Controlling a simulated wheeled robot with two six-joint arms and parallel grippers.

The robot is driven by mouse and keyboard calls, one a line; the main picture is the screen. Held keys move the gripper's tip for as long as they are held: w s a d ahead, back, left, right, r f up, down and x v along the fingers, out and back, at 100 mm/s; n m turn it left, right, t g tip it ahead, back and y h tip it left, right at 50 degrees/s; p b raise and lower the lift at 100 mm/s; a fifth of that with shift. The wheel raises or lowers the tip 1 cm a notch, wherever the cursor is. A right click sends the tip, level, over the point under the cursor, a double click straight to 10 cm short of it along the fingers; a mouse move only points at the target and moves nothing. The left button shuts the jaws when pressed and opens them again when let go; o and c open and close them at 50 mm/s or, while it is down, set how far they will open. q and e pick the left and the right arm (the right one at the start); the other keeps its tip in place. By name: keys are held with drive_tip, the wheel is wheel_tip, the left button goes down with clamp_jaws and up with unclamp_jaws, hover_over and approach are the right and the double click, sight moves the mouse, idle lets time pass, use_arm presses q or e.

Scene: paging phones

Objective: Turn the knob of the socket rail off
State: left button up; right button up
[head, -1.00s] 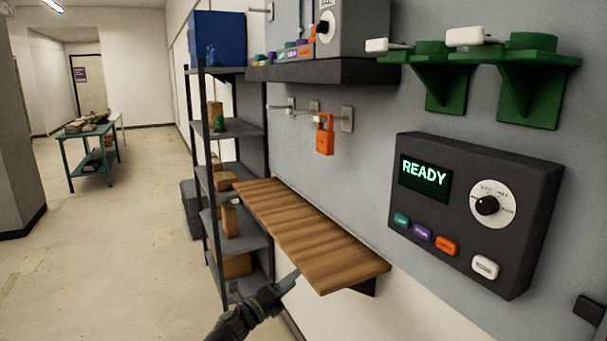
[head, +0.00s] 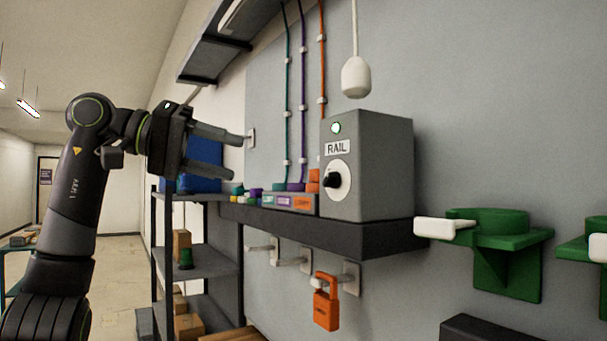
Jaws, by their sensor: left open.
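The socket rail's grey box (head: 370,165), labelled RAIL, stands on a dark shelf (head: 390,239) on the wall. Its front has a black knob (head: 332,180) on a white round dial (head: 341,169) and a lit green lamp (head: 336,128). My left gripper (head: 238,156) is open and empty, to the left of the box, with its fingers pointing right. Its fingertips are apart from the knob. My right gripper is not in view.
A strip of coloured plugs (head: 290,201) sits left of the box on the same shelf. An orange padlock (head: 326,302) hangs from a wall hook below. A white pendant (head: 355,76) hangs above the box. Green brackets (head: 505,250) jut out at the right.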

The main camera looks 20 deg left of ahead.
use_arm(q)
drive_tip(key=p, duration=0.1)
approach(326, 180)
drive_tip(key=shift+m, duration=0.3)
drive_tip(key=p+x, duration=0.3)
drive_tip(key=x, duration=0.4)
drive_tip(key=shift+d, duration=0.2)
drive_tip(key=shift+w+d+f, duration=0.25)
drive_tip(key=shift+w+d, duration=0.2)
drive_tip(key=shift+w, duration=0.05)
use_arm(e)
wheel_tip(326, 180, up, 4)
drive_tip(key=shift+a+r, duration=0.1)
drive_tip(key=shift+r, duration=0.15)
use_arm(q)
drive_tip(key=shift+c, duration=0.3)
drive_tip(key=c, duration=0.9)
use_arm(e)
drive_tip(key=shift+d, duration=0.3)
